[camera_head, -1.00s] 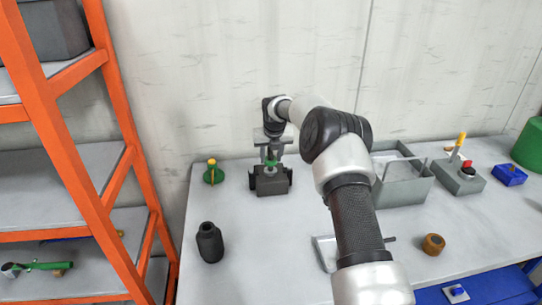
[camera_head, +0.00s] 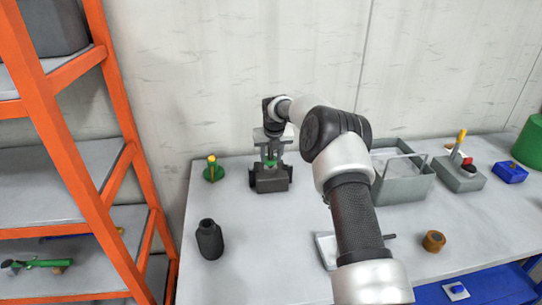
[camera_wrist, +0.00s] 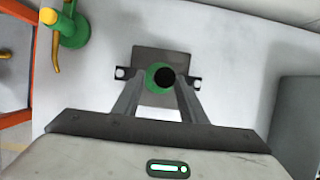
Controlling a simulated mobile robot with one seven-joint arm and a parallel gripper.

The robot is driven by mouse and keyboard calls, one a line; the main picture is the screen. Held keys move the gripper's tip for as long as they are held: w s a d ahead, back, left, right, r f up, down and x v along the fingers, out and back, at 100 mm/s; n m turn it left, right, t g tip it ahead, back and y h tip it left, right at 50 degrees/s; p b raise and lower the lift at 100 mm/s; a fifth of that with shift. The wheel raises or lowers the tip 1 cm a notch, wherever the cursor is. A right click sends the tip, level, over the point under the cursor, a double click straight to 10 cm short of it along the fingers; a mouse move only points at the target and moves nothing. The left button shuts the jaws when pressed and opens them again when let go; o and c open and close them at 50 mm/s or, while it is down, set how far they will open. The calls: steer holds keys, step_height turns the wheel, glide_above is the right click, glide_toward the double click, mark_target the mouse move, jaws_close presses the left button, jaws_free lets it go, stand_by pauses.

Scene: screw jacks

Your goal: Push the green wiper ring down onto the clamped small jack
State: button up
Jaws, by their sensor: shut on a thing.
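The clamped small jack stands upright in a dark clamp block (camera_head: 270,184) at the back left of the table. The block (camera_wrist: 162,57) also shows in the wrist view. The green wiper ring (camera_head: 271,163) is between my fingers, right over the block. In the wrist view the ring (camera_wrist: 152,76) surrounds a round dark top, the jack's upper end (camera_wrist: 165,77). My gripper (camera_wrist: 160,92) points down and is shut on the ring, one finger on each side. The jack's body is mostly hidden, so I cannot tell how fully the ring is seated.
A green jack with a yellow top (camera_head: 213,170) stands close to the left. A black bottle-shaped piece (camera_head: 209,240) stands nearer the front. A grey open tray (camera_head: 404,178) is to the right.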

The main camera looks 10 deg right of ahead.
steer(key=shift+f+b, duration=0.35)
steer(key=shift+f, duration=0.6)
steer(key=shift+f, duration=0.25)
stand_by(0.4)
steer(key=o, duration=1.1)
